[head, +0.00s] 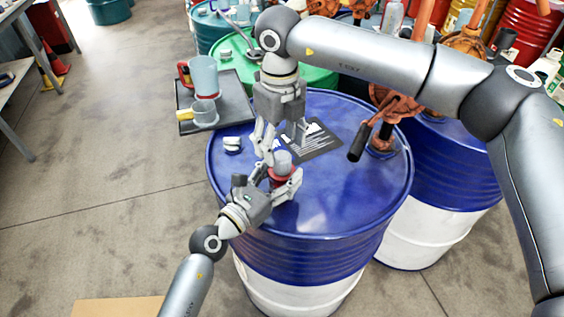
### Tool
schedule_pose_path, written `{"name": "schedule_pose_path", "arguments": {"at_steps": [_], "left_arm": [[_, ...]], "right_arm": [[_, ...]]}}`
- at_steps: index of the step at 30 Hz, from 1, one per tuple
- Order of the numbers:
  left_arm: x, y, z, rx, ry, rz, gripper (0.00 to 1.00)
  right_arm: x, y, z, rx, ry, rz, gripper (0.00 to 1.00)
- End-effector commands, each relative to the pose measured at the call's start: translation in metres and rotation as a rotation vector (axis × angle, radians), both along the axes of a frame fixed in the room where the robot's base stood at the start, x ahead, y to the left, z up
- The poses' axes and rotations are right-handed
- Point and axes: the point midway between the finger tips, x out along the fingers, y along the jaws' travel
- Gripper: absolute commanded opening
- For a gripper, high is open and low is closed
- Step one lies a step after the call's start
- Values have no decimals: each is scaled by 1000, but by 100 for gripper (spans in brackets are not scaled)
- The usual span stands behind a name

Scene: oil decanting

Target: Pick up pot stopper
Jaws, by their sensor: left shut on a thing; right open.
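A small red pot (280,183) with a grey rounded top (283,160) is at the near left part of the blue drum's lid (340,210). The grey top looks like the stopper. My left gripper (282,180) comes from the lower left and is shut around the pot. My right gripper (284,148) points down from above, open, with its fingers close over the grey top. I cannot tell whether a finger touches it. The gripper fingers partly hide the pot.
A small white item (232,145) and a dark printed label (314,142) are on the lid. A rusty hand pump (385,142) stands at its right. A dark tray (236,112) with a jug (204,76) and cup (205,112) is behind left. More drums crowd the back.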

Motion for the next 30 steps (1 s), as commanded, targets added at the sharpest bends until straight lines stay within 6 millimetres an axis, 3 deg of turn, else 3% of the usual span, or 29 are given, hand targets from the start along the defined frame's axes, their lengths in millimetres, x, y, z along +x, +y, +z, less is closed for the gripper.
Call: {"name": "schedule_pose_path", "arguments": {"at_steps": [12, 19, 30], "left_arm": [[0, 0, 0, 0, 0, 0, 20], [0, 0, 0, 0, 0, 0, 20], [0, 0, 0, 0, 0, 0, 20]], "right_arm": [[4, -4, -50, 0, 0, -3, 62], [4, -4, -51, 0, 0, -3, 60], [4, -4, -51, 0, 0, -3, 15]]}}
